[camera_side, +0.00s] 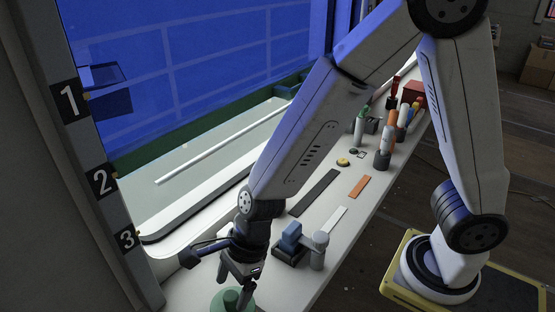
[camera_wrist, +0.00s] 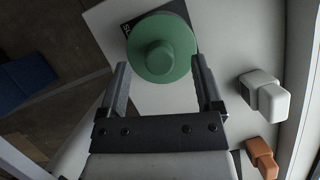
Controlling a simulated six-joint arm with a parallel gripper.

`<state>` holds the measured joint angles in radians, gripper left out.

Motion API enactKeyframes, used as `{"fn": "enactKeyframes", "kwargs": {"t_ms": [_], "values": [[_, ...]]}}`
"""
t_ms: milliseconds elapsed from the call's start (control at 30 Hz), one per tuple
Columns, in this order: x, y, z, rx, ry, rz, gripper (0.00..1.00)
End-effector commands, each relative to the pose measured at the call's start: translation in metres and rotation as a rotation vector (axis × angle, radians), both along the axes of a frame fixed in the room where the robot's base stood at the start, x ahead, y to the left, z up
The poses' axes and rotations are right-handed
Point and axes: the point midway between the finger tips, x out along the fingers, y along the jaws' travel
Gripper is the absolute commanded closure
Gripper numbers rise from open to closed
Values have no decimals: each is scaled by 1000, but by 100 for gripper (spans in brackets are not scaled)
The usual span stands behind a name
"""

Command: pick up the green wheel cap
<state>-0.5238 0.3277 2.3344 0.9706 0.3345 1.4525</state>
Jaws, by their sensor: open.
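The green wheel cap (camera_wrist: 172,30) is a round disc with a raised central knob, seen in the upper middle of the wrist view. In the side view the cap (camera_side: 218,304) is at the bottom edge, partly cut off and partly behind my gripper (camera_side: 239,286). My gripper (camera_wrist: 161,70) is open, with its two fingers apart on either side of the knob in the wrist view. Nothing is held. My gripper is just above or at the cap; I cannot tell whether the fingers touch it.
A dark marked plate (camera_wrist: 191,9) shows partly beneath the cap. A pale block (camera_wrist: 264,95) and an orange block (camera_wrist: 261,157) lie to the right. In the side view a blue-and-grey item (camera_side: 291,236) stands close beside my wrist. Several bottles and tools stand farther along the bench (camera_side: 330,259).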

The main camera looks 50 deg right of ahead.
Motion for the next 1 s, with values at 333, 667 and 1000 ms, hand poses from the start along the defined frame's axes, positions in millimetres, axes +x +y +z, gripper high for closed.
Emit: {"fn": "enactKeyframes", "kwargs": {"t_ms": [333,667,1000], "values": [[1,9,-24,-3,2,2,16],[2,11,-27,-2,0,0,16],[2,10,-27,-2,0,0,16]]}}
